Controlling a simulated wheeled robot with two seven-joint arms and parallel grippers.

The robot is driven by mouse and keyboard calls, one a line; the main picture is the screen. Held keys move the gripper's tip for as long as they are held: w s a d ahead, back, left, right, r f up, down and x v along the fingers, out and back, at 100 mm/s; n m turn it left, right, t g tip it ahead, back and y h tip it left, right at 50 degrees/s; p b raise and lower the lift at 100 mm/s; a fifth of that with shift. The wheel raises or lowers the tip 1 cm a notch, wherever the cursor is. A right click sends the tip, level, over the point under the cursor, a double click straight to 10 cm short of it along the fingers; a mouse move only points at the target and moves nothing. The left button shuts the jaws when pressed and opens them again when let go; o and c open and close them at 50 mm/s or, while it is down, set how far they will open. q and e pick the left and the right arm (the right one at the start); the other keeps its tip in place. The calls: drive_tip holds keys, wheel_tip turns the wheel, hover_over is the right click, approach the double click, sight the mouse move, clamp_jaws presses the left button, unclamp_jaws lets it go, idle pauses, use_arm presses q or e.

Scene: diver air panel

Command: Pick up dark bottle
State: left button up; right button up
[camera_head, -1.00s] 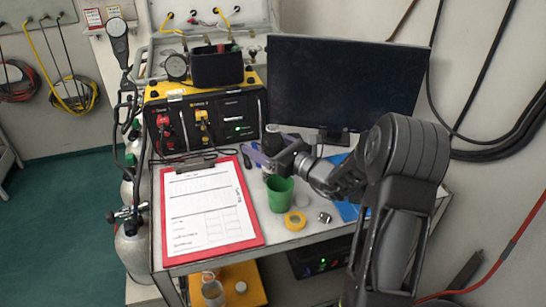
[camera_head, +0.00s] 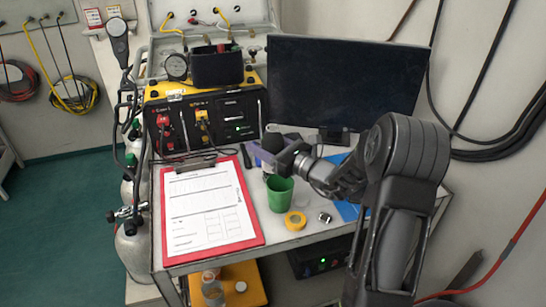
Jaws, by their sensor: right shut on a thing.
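My right gripper (camera_head: 283,152) reaches in from the right, above the back of the white table, just behind a green cup (camera_head: 280,195). It is shut on a dark bottle (camera_head: 271,143), which is small in view and partly hidden by the fingers. I cannot tell whether the bottle touches the table. My left gripper is not in view.
A red clipboard (camera_head: 257,229) with paper lies on the left of the table. A yellow tape roll (camera_head: 295,221) and a small metal piece (camera_head: 325,217) lie in front of the cup. A monitor (camera_head: 345,85) and a yellow-black air panel (camera_head: 205,118) stand behind.

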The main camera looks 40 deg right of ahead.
clamp_jaws()
drive_tip(key=shift+r, duration=0.1)
drive_tip(key=shift+r, duration=0.25)
wheel_tip(320, 180, up, 9)
drive_tip(key=shift+r, duration=0.15)
idle(1.2)
idle(0.8)
